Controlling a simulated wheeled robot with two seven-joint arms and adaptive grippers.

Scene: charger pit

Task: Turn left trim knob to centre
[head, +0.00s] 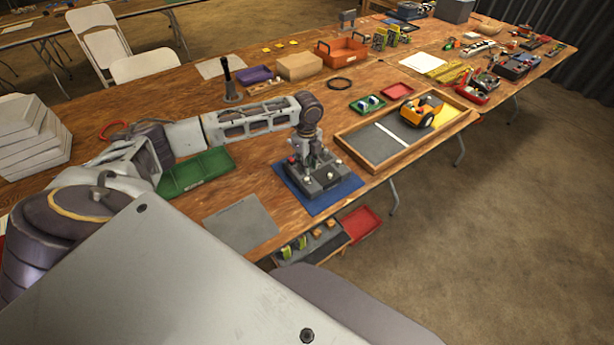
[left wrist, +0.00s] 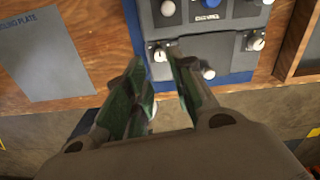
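The grey control box (head: 325,180) stands on a blue mat (head: 343,192) near the table's front edge. In the left wrist view its panel (left wrist: 225,55) shows a white-capped knob (left wrist: 160,54) at the left, another at the right (left wrist: 256,43), and a pale round knob (left wrist: 208,73) between them, lower down. My left gripper (head: 302,158) points down over the box. In the left wrist view its green-padded fingers (left wrist: 154,58) are apart, with the left knob in line with the gap. I cannot tell whether they touch it. My right gripper is out of view.
A grey plate (head: 241,224) and a green tray (head: 195,171) lie left of the box. A wooden-framed tray (head: 364,160) with an orange toy vehicle (head: 422,110) stands to the right. Small bins (head: 312,243) hang below the front edge.

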